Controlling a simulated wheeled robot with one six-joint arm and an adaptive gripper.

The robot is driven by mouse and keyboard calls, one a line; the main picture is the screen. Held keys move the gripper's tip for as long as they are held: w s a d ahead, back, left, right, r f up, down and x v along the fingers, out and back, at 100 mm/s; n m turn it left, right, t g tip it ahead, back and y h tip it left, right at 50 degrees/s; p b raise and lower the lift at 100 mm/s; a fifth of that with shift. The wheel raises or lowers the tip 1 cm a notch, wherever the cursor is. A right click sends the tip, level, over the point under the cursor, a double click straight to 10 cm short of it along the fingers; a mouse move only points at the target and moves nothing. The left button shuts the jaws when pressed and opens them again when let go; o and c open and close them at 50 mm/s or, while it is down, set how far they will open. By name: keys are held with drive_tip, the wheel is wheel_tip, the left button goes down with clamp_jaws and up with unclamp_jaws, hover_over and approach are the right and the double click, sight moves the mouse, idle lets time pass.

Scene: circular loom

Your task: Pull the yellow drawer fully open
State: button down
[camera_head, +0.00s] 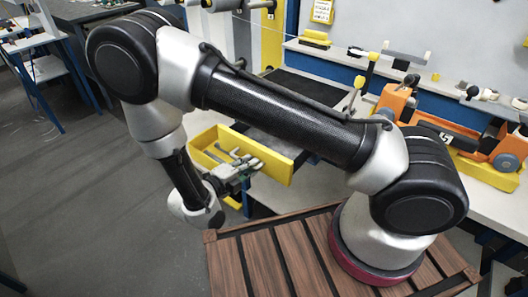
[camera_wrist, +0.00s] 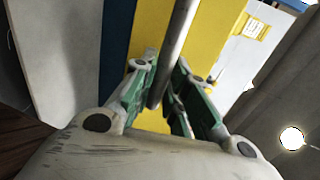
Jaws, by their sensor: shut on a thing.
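The yellow drawer (camera_head: 272,161) stands out from under the workbench in the head view, with part of its inside showing. Its yellow front fills the middle of the wrist view (camera_wrist: 215,40). A round metal bar handle (camera_wrist: 178,40) runs across that front. My gripper (camera_head: 238,171) is at the drawer's near side, with its green-lined fingers (camera_wrist: 164,72) on either side of the bar. It is shut on the handle. My gripper hides part of the drawer, and the handle is hard to make out in the head view.
Grey metal pieces (camera_head: 222,154) lie in the drawer. The workbench (camera_head: 442,195) carries an orange machine (camera_head: 395,101) at the right. My wooden-slatted base lies in front. Grey floor (camera_head: 95,190) is open to the left, and a blue-legged table (camera_head: 40,55) stands at the far left.

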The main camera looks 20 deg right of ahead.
drive_tip(key=f+v, duration=0.2)
drive_tip(key=v, duration=1.1)
drive_tip(key=shift+s+a+f, duration=0.25)
drive_tip(key=shift+s+f, duration=0.15)
drive_tip(key=shift+f, duration=0.2)
drive_tip(key=c, duration=1.5)
unclamp_jaws()
drive_tip(key=shift+s+a+r, duration=0.1)
drive_tip(key=shift+s+a, duration=0.05)
drive_tip(key=shift+s, duration=0.05)
drive_tip(key=shift+o, duration=0.2)
drive_tip(key=v, duration=1.2)
drive_tip(key=shift+a, duration=0.1)
